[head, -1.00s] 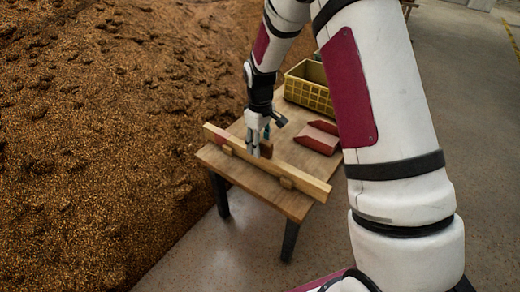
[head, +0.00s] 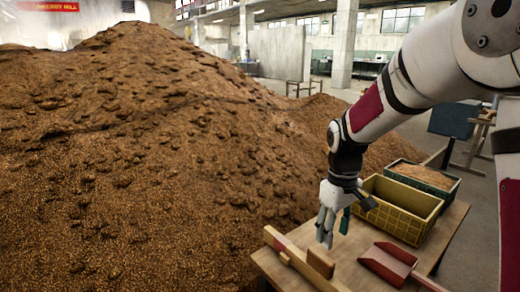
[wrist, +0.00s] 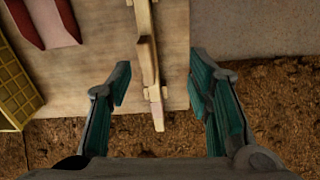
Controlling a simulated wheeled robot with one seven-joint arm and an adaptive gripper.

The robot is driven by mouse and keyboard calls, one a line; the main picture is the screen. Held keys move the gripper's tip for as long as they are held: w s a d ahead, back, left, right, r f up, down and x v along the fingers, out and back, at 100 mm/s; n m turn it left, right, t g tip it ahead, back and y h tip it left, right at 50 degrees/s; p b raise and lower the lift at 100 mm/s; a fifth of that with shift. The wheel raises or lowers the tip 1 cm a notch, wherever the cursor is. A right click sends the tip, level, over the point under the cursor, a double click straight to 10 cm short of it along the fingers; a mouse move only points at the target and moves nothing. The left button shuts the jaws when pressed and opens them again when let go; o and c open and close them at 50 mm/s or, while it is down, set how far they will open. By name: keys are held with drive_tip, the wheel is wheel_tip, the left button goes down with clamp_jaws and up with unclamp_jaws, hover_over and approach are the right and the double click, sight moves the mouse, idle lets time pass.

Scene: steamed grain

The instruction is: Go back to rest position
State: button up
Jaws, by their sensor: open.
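My gripper (head: 328,222) is open and empty, pointing down above the left part of a wooden table (head: 345,262). In the wrist view my gripper (wrist: 158,92) shows its two green-padded fingers wide apart. A light wooden bar (head: 298,264) lies along the table's near edge, with a brown block (head: 320,262) beside it. In the wrist view the bar (wrist: 142,22) runs between and below the fingers, apart from both.
A yellow crate (head: 425,210) and a red scoop-like tray (head: 388,264) are on the table. A grain-filled bin (head: 425,177) stands behind the crate. A large grain heap (head: 150,170) fills the left.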

drive_tip(key=s+r+m, duration=0.2)
drive_tip(key=s+r, duration=0.3)
drive_tip(key=s, duration=0.5)
drive_tip(key=s+r+m, duration=0.1)
drive_tip(key=s+r, duration=0.5)
drive_tip(key=s, duration=0.3)
drive_tip(key=s+f+m, duration=0.1)
drive_tip(key=s+m, duration=0.2)
drive_tip(key=s, duration=1.4)
wheel_tip(320, 180, up, 33)
drive_tip(key=t+p, duration=0.4)
drive_tip(key=p, duration=2.7)
drive_tip(key=shift+w+d, duration=0.15)
